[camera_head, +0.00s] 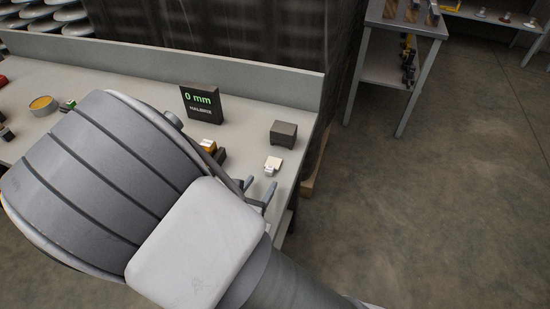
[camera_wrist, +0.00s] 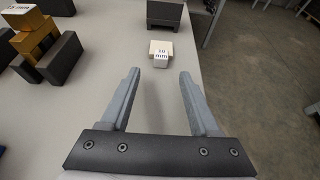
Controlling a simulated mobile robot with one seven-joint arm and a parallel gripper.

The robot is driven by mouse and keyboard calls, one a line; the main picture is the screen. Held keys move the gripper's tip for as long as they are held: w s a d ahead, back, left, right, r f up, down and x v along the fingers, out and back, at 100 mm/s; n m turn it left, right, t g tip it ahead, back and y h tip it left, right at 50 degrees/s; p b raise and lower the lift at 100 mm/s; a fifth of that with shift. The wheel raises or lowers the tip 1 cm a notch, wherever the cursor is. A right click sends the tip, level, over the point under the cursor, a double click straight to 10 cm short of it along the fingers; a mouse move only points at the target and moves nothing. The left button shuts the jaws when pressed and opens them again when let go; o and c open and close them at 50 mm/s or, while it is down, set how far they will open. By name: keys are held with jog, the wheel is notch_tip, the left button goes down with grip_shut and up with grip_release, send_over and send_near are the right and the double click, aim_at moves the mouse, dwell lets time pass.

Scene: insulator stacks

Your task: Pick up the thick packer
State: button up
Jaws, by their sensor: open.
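A pale cream packer (camera_head: 273,163) lies on the bench near its right end. In the wrist view the packer (camera_wrist: 160,47) has a white face marked "10 mm" turned toward me. My gripper (camera_wrist: 159,72) is open and empty, its two grey fingers pointing at the packer. The packer sits just beyond the fingertips, roughly centred between them and not touched. In the head view my gripper (camera_head: 260,186) is partly hidden behind my arm.
A dark block (camera_head: 284,134) stands behind the packer. A yellow-brown stepped piece (camera_wrist: 38,40) between dark blocks stands to the left, with a white label on top. A "0 mm" display (camera_head: 201,104) stands further back. The bench's right edge (camera_wrist: 193,50) is close.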

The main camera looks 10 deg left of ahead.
aim_at(268, 172)
jog(key=shift+r+b+x, duration=0.2)
jog(key=shift+x, duration=1.2)
jog(key=shift+r+b+x, duration=0.2)
jog(key=shift+x, duration=1.15)
jog(key=shift+w, duration=0.15)
jog(key=shift+c, duration=0.3)
grip_shut()
